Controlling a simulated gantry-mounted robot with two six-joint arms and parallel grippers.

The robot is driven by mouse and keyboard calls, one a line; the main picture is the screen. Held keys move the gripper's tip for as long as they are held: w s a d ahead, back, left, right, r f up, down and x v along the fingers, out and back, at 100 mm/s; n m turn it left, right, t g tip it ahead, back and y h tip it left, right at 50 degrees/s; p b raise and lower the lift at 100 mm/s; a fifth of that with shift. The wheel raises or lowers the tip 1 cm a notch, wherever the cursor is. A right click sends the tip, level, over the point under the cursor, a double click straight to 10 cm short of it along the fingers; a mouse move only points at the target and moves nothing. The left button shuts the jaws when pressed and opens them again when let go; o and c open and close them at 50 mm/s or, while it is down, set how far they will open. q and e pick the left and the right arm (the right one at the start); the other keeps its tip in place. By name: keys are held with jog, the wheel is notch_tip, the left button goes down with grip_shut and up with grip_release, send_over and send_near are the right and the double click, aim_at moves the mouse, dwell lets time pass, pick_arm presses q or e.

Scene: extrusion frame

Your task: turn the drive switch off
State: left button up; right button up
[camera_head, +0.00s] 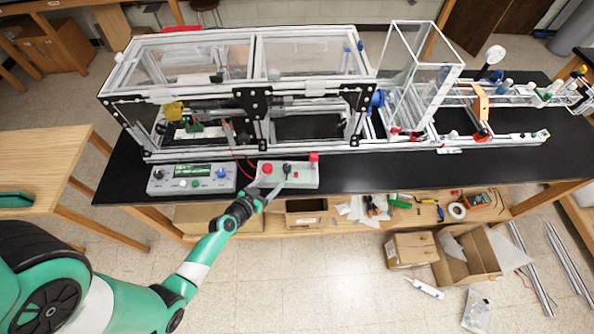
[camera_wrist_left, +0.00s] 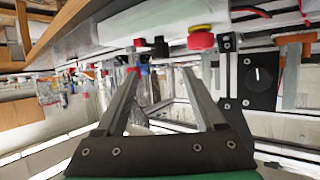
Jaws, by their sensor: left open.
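A grey-white control box (camera_head: 302,178) sits at the front edge of the black bench. It carries a red mushroom button (camera_head: 267,169) at its left, a small black switch (camera_head: 286,169) near its middle and a red part (camera_head: 314,157) at its right end. I cannot read which control is labelled drive. My left gripper (camera_head: 270,192) is at the box's front left, open and empty. In the left wrist view, its fingers (camera_wrist_left: 160,74) point at the box, with a black knob-like switch (camera_wrist_left: 160,46) between and beyond the tips and the red button (camera_wrist_left: 201,38) beside it. My right gripper is out of view.
A grey instrument (camera_head: 193,178) with a green display and knobs stands left of the box. The aluminium extrusion frame (camera_head: 250,90) with clear panels rises just behind. The bench front to the right is clear. A shelf below holds tools and cardboard boxes (camera_head: 468,256) stand on the floor.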

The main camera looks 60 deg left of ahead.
aim_at(285, 169)
pick_arm(q)
jog(key=b+x, duration=0.4)
jog(key=x, duration=0.7)
jog(key=shift+w+a+r, duration=0.1)
jog(key=shift+w+a, duration=0.05)
jog(key=shift+a, duration=0.05)
jog(key=shift+w+a, duration=0.1)
jog(key=shift+w, duration=0.2)
grip_shut()
